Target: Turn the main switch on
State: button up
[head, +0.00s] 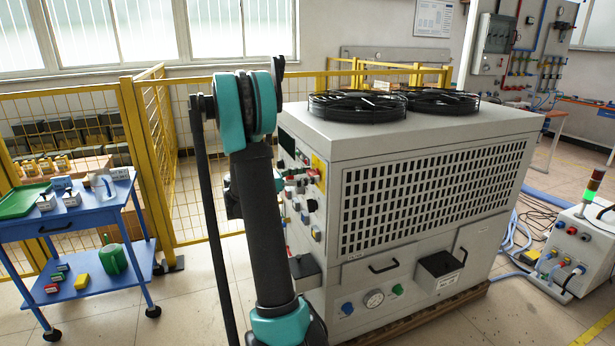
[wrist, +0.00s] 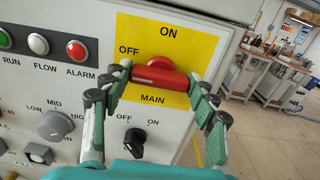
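The main switch (wrist: 158,76) is a red bar handle on a round red base, on a yellow plate (wrist: 190,42) marked ON at the top, OFF at the left and MAIN below. The handle lies about level, with OFF by its left end. My gripper (wrist: 158,82) has its two fingers spread wide, one by each end of the handle. Whether the fingertips touch it I cannot tell.
RUN, FLOW and ALARM lamps (wrist: 40,44) sit left of the plate. A small black OFF/ON knob (wrist: 135,137) and a grey LOW/MID selector (wrist: 55,126) are below. The large grey cabinet (head: 425,170) stands beside my arm. A blue cart (head: 75,225) and yellow fence (head: 190,150) are at left.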

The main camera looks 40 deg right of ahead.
jog(key=c, duration=0.5)
jog(key=shift+o, duration=0.2)
jog(key=shift+m, duration=0.3)
jog(key=m, duration=1.1)
jog(key=shift+s, duration=0.1)
jog(key=o, duration=1.1)
jog(key=shift+o, duration=0.2)
